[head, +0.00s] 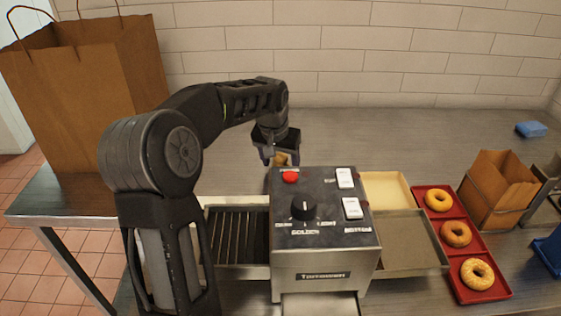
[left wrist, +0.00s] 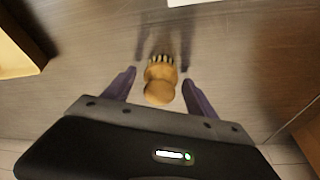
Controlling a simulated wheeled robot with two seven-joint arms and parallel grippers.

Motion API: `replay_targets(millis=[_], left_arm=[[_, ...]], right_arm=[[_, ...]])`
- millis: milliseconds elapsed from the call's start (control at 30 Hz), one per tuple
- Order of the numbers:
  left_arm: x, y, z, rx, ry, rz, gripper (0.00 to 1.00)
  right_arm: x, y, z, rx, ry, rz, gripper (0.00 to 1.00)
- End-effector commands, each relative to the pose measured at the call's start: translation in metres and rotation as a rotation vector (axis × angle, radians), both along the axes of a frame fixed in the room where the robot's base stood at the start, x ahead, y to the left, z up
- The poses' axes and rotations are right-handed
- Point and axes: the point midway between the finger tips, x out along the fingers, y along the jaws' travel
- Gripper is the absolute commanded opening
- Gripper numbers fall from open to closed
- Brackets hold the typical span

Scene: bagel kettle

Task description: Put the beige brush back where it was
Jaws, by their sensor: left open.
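The beige brush (left wrist: 160,82) shows in the left wrist view, with a rounded tan body and a row of dark and light bristles at its far end. In the head view only a small tan part of it (head: 281,159) shows behind the toaster. My left gripper (left wrist: 158,82) is open, with one finger on each side of the brush and a visible gap on both sides. In the head view the left gripper (head: 277,157) points down just behind the toaster. I cannot tell whether the brush touches the counter. My right gripper is in neither view.
The toaster (head: 325,253) with knob and switches stands close in front of the gripper. A wire conveyor is at its left, trays (head: 410,245) at its right. Red trays hold bagels (head: 456,234). A large paper bag (head: 85,90) stands at left.

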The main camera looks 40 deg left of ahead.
Motion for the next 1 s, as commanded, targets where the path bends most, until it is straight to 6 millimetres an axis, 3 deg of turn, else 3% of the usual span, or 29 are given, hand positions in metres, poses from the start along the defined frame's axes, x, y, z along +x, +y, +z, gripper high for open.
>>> replay_targets(millis=[367,567,833,1000], left_arm=[[-0.001,0.000,0.009,0.001,-0.002,0.000,0.66],[-0.009,-0.003,0.038,0.001,-0.005,-0.001,0.66],[-0.025,-0.009,0.092,0.002,-0.005,0.000,0.66],[-0.031,-0.011,0.113,0.001,-0.003,-0.001,0.66]], right_arm=[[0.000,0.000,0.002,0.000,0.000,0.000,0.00],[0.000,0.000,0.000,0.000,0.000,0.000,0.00],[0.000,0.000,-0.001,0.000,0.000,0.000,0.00],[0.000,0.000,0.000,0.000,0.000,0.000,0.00]])
